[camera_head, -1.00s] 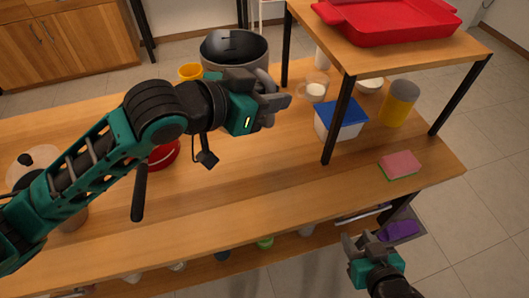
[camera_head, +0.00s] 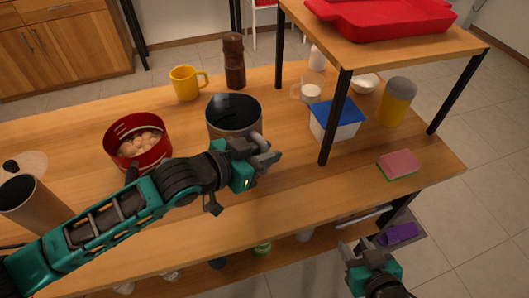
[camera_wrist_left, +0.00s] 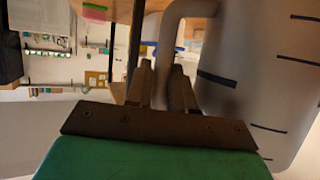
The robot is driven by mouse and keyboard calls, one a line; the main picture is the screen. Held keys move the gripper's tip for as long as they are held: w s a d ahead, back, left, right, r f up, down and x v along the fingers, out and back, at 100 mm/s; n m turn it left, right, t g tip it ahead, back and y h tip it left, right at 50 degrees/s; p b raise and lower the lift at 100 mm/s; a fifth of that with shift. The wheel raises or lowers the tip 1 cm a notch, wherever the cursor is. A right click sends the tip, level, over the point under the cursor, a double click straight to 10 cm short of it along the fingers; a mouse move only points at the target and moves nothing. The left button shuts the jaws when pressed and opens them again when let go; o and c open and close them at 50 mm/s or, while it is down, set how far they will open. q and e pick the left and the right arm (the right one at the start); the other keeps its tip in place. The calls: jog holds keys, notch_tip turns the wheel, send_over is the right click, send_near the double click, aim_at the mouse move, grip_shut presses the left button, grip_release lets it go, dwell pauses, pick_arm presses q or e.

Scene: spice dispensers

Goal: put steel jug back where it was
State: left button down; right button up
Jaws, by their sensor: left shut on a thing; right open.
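The steel jug (camera_head: 233,112) is a grey, open-topped cylinder near the middle of the table in the head view. My left gripper (camera_head: 266,157) is shut on its handle, at the jug's near right side. In the left wrist view the jug (camera_wrist_left: 255,75) fills the right side, with dark marks on its wall, and its handle runs down between the fingers (camera_wrist_left: 163,85). The jug looks upright. My arm hides its lower part, so I cannot tell whether it touches the table. My right gripper (camera_head: 362,250) is open and empty beyond the table's front edge.
A red pot (camera_head: 139,143) stands left of the jug, a yellow mug (camera_head: 186,83) and brown grinder (camera_head: 234,62) behind it. Right are a blue-lidded box (camera_head: 336,121), a shelf post (camera_head: 336,120) and a sponge (camera_head: 399,165). Bare wood (camera_head: 290,190) lies at front right.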

pick_arm(q)
jog(key=shift+r, duration=0.15)
jog(key=c, duration=1)
grip_release()
jog(key=shift+f, duration=0.25)
jog(key=shift+r, duration=0.25)
jog(key=p+v, duration=0.1)
jog(key=v, duration=1.1)
jog(key=shift+f, duration=0.1)
